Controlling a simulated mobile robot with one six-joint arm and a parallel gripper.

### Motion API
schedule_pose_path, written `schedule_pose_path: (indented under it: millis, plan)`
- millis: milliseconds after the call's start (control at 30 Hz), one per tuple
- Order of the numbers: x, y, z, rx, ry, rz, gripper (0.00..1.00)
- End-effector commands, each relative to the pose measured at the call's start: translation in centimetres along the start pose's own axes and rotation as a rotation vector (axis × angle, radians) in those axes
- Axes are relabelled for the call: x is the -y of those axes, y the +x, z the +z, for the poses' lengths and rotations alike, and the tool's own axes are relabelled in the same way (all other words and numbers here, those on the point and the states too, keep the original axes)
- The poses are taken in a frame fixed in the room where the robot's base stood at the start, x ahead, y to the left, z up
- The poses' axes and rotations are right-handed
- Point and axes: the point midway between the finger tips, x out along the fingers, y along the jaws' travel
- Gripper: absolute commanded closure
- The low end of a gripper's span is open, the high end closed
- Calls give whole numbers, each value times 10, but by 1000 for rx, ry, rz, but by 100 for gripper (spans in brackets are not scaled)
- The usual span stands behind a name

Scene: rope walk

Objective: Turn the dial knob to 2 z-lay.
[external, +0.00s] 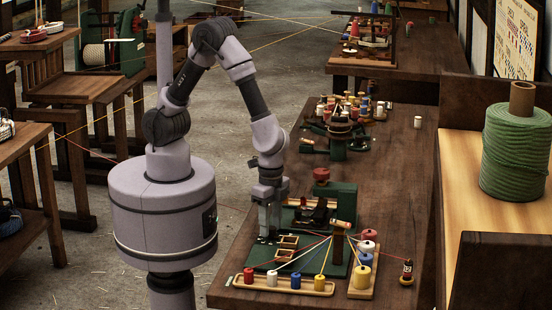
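My gripper (269,232) points straight down at the left end of the green rope-making machine (343,205) on the long wooden bench. Its fingertips are low, close to a small dark patch with pale marks (266,240) on the machine's base. This may be the dial, but its knob and its lettering cannot be made out; the fingers cover part of the spot. Whether the fingers are apart or closed on something is too small to tell. A red knob (321,174) stands on top of the machine, behind and to the right of my gripper.
A wooden tray of colored spools (283,286) lies at the bench's front, with strings running up to a post. More spools (367,248) stand to the right. Small wooden boxes (286,248) sit beside my gripper. A large green rope spool (517,150) stands on the right-hand shelf.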

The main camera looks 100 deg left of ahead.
Motion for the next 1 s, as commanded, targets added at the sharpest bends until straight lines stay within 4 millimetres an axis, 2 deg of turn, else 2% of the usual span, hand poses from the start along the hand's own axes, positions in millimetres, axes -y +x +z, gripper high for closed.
schedule_pose_path:
  millis: [33,167,200,567,1000]
  plan:
    - [0,0,0,0,0,0,73]
    - [0,0,0,0,0,0,99]
    - [0,0,0,0,0,0,100]
    - [0,0,0,1,59,0,100]
    - [0,2,0,6,419,0,100]
